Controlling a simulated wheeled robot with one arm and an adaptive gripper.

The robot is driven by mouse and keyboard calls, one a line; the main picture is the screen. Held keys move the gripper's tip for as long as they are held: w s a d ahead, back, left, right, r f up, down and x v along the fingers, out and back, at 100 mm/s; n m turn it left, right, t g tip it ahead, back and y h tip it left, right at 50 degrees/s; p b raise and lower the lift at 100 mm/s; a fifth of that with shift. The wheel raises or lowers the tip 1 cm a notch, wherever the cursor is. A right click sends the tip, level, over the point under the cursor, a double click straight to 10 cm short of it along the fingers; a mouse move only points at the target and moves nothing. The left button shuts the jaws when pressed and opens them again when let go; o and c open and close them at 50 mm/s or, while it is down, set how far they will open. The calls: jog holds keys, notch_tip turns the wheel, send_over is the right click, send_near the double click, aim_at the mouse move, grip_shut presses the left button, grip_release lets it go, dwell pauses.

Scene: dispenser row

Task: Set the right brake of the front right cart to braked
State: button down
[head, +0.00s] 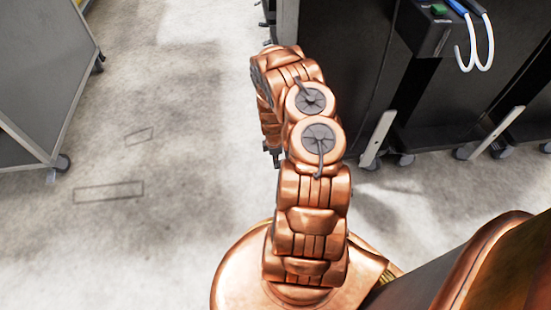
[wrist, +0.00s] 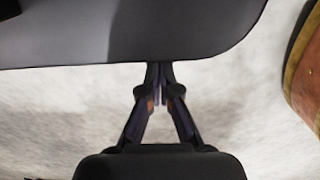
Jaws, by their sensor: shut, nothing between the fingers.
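A dark cart or unit (head: 350,60) stands at the upper right in the head view. Two pale slanted bars, a nearer-left one (head: 378,138) and a right one (head: 497,132), stick out low at its front edge by the casters. They look like brake levers, but I cannot tell which is the right brake or its setting. My gripper (wrist: 160,84) is shut and empty in the wrist view, its tips just below a smooth dark surface (wrist: 130,35) that I cannot identify. In the head view my arm hides most of the gripper, left of the bars.
A grey cart (head: 45,70) with casters stands at the left. A black box with a green button (head: 439,9) and white hooks (head: 487,50) project at the upper right. The concrete floor (head: 170,120) between the carts is clear.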

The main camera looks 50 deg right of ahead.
jog(key=shift+r, duration=0.1)
jog(key=w+a+r+p, duration=0.2)
jog(key=r+p, duration=0.5)
jog(key=r, duration=0.6)
jog(key=shift+a+r, duration=0.15)
jog(key=shift+a, duration=0.35)
jog(key=shift+w, duration=0.1)
jog(key=s+a+r+m+p, duration=0.15)
jog(key=a+r+p, duration=0.3)
jog(key=r, duration=0.85)
jog(key=a+r+m+p, duration=0.2)
jog(key=a+r+p, duration=0.25)
jog(key=r, duration=0.85)
jog(key=s+a+r+m+p, duration=0.15)
jog(key=a+r+p, duration=0.3)
jog(key=r, duration=0.85)
jog(key=s+a+r+m+p, duration=0.1)
jog(key=s+a+r+p, duration=0.3)
jog(key=s+r, duration=0.3)
jog(key=s+a+r+m+g+p, duration=0.1)
jog(key=s+a+r+p, duration=0.3)
jog(key=r, duration=0.9)
jog(key=s+a+r+m+p, duration=0.3)
jog(key=s+a+r+p, duration=0.2)
jog(key=s+a+r, duration=0.3)
jog(key=s+r, duration=0.2)
jog(key=s, duration=0.2)
jog(key=shift+s+g, duration=0.2)
jog(key=shift+g, duration=0.1)
